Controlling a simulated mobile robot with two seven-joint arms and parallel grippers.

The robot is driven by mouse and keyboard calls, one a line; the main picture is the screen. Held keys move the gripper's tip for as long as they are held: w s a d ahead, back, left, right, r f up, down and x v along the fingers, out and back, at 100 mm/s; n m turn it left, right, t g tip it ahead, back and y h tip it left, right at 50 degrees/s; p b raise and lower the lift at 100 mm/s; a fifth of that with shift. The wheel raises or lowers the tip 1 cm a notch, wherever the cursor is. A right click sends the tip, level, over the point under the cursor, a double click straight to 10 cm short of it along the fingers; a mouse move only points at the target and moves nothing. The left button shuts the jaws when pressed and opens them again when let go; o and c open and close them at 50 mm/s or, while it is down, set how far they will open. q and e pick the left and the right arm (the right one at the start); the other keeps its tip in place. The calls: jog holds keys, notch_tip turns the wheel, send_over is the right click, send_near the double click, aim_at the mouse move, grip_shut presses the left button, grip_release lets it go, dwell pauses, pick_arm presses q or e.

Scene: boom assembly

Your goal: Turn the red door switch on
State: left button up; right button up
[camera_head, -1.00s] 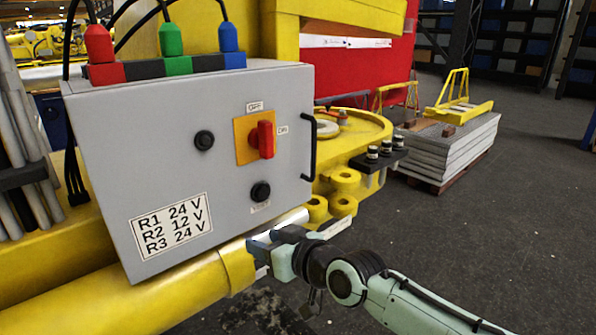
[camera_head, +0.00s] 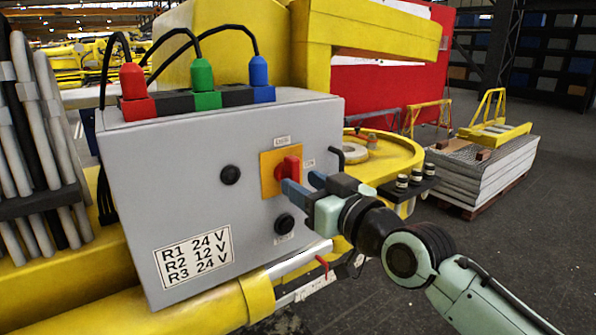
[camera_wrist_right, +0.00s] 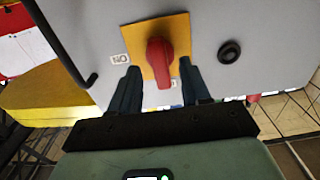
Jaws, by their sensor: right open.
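The red door switch (camera_head: 288,168) sits on an orange plate (camera_head: 267,187) on the front of a grey control box (camera_head: 130,190). Its handle stands about upright, with small labels above it and to its right. My right gripper (camera_head: 301,184) is open and empty, its fingertips close to the switch's lower part. In the right wrist view, the red handle (camera_wrist_right: 160,62) lies between the two spread fingers (camera_wrist_right: 158,82); I cannot tell whether they touch it. My left gripper is not in view.
Black round buttons sit left of the switch (camera_head: 230,174) and below it (camera_head: 284,223). A black door handle (camera_head: 338,160) is at the box's right edge. Red, green and blue plugs (camera_head: 203,80) with cables stand on top. Yellow machine parts surround the box.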

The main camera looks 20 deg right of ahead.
aim_at(289, 174)
jog(key=shift+x, duration=1.4)
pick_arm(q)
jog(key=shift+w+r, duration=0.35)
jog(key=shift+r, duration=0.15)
pick_arm(e)
grip_shut()
